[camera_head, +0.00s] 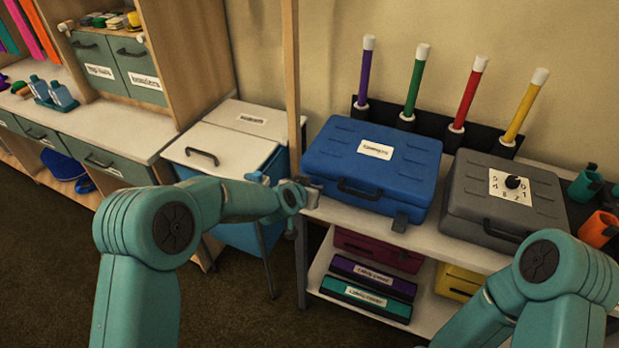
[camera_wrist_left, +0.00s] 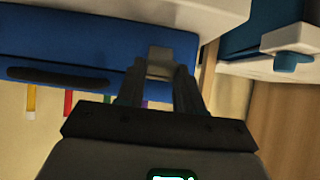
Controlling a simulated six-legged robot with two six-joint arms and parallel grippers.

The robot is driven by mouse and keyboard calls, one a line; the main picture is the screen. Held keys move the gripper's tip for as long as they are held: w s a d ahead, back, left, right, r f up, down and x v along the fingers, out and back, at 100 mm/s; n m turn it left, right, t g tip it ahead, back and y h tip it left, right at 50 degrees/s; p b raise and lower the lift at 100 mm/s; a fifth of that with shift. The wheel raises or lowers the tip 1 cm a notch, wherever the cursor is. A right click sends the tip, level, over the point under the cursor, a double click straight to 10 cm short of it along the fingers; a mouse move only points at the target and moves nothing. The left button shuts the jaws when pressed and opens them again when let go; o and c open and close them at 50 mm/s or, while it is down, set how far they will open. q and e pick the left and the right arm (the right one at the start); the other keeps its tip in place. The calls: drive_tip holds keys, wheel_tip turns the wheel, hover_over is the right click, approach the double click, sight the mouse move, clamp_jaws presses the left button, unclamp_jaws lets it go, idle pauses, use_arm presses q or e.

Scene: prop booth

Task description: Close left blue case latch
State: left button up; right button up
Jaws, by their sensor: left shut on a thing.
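The blue case (camera_head: 385,153) stands shut on the white shelf top, with a white label on its lid and a black handle (camera_head: 360,190) in front. Its left latch, a small grey tab (camera_wrist_left: 160,55), shows between my finger tips in the left wrist view. My left gripper (camera_head: 303,190) is at the case's front left corner, shut on this latch. The fingers (camera_wrist_left: 160,78) hide part of it, and I cannot tell whether it is fastened. The right latch (camera_head: 400,222) is a dark grey tab at the case's front right. My right gripper is out of view; only its arm shows.
A grey case (camera_head: 505,205) with a dial stands close to the right. Several coloured wands stand in a black rack (camera_head: 430,125) behind. A wooden post (camera_head: 292,80) and a white-lidded blue bin (camera_head: 225,150) are left of the blue case.

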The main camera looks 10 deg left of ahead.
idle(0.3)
use_arm(q)
drive_tip(key=o, duration=1)
drive_tip(key=shift+o, duration=0.2)
drive_tip(key=v, duration=1.6)
drive_tip(key=shift+r, duration=0.2)
